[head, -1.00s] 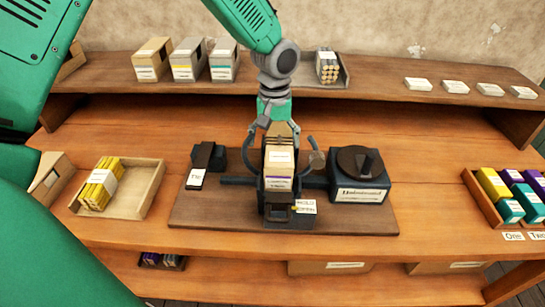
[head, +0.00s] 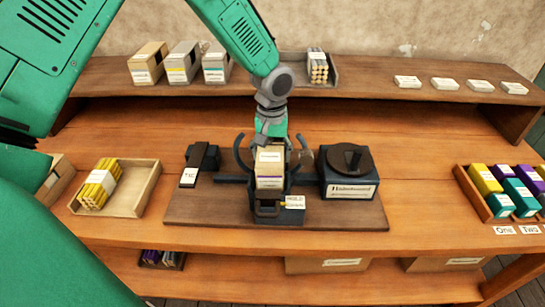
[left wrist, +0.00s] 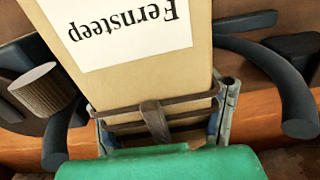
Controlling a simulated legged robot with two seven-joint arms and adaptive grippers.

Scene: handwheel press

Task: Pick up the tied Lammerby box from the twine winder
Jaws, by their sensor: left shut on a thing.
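A tan box (head: 269,180) with a white label stands upright in the dark twine winder (head: 266,209), between its curved arms. In the left wrist view the box (left wrist: 205,65) fills the middle, and its upside-down label reads "Fernsteep", not Lammerby. Brown twine (left wrist: 152,118) is tied across it with a knot. My left gripper (head: 270,143) comes down from above onto the box's top end. It is shut on the box, one finger (left wrist: 228,108) on each side. My right gripper is not in view.
A black round-topped device (head: 350,190) stands right of the winder, a black block (head: 203,157) left. A wooden tray (head: 136,196) of yellow sticks lies at left; a crate (head: 480,207) of coloured packs at right. Grey-and-tan boxes (head: 183,62) stand on the back shelf. Bare bench lies between.

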